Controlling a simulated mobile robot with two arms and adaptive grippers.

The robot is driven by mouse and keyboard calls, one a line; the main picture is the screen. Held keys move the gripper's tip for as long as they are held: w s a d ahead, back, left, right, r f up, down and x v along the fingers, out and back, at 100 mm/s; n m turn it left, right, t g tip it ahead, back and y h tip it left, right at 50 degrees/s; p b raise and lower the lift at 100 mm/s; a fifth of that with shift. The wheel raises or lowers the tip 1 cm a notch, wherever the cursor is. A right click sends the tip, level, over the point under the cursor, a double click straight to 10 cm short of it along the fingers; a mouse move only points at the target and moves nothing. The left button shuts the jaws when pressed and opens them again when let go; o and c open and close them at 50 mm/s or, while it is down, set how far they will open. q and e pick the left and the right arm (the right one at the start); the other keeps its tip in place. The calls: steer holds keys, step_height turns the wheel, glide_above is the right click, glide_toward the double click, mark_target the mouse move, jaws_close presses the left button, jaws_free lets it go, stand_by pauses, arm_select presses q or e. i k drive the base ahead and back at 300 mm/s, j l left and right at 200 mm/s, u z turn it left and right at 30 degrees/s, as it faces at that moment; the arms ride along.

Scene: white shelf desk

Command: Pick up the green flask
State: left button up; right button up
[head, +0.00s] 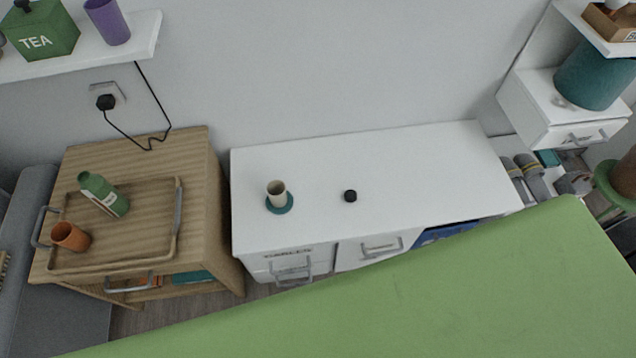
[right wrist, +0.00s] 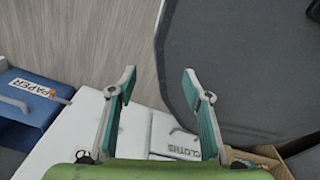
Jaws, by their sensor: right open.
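A green flask (head: 104,195) with a pale label is on the tray (head: 176,222) on the wooden side cabinet at the left in the head view. It leans or lies at a slant; I cannot tell which. An orange cup (head: 70,237) is on the same tray, in front and to the left of it. My right gripper (right wrist: 158,80) shows in the right wrist view, open, with nothing between its fingers and far from the flask. Neither gripper shows in the head view.
A large green surface fills the front. A blue PAPER box (right wrist: 32,102) and dark panel (right wrist: 245,70) lie beyond my right gripper.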

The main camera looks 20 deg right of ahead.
mark_target(97, 189)
steer(key=z, duration=0.15)
steer(key=u, duration=1.2)
